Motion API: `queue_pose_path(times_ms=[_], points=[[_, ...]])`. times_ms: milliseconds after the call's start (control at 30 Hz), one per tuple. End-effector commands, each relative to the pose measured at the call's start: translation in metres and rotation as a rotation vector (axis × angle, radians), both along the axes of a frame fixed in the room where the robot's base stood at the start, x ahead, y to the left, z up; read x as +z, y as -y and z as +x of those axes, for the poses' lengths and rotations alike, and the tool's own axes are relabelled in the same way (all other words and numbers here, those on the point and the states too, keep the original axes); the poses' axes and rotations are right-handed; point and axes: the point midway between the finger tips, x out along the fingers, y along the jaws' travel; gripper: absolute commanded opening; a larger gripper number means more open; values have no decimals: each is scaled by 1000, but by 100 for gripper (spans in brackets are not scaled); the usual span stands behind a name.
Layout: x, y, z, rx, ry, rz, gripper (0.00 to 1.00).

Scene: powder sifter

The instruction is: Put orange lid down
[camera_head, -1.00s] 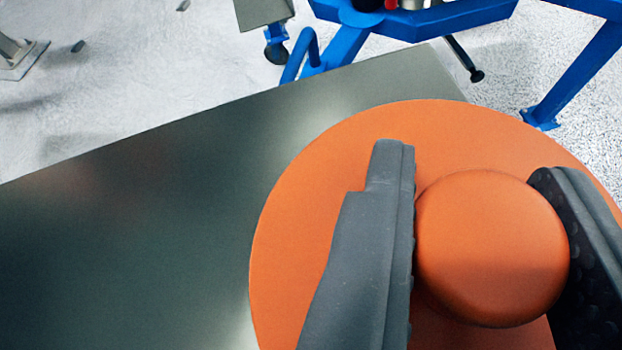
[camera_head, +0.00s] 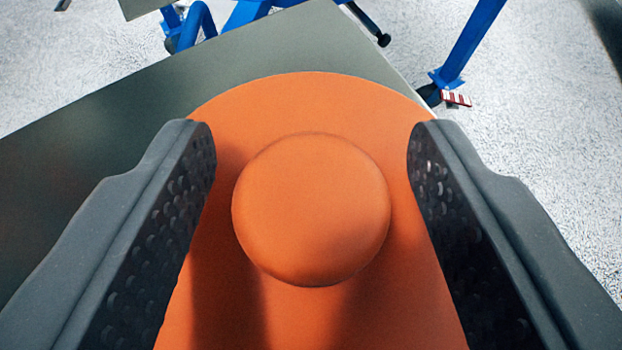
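The orange lid (camera_head: 310,98) is a large round disc with a round orange knob (camera_head: 311,208) on top. It appears to lie on the grey metal table top (camera_head: 110,125), near the table's far right corner. My gripper (camera_head: 311,155) is open above the lid, one dark finger on each side of the knob. There is a clear gap between the knob and both fingers. The fingers hide the lid's left and right sides, and the near part of the lid runs out of the picture.
A blue frame with a leg (camera_head: 466,45) stands on the speckled floor (camera_head: 540,120) beyond the table. The table's right edge runs close to the lid, with open floor to the right. Bare table top lies to the left.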

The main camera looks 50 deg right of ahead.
Motion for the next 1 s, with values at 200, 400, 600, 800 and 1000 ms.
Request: queue_pose_path(times_ms=[200, 400, 600, 800, 1000], points=[[0, 0, 0, 0, -1, -1, 51], [5, -5, -3, 2, 2, -1, 51], [22, -31, -20, 5, 2, 0, 51], [41, -60, -41, 6, 1, 2, 51], [54, -79, -56, 4, 1, 1, 51]])
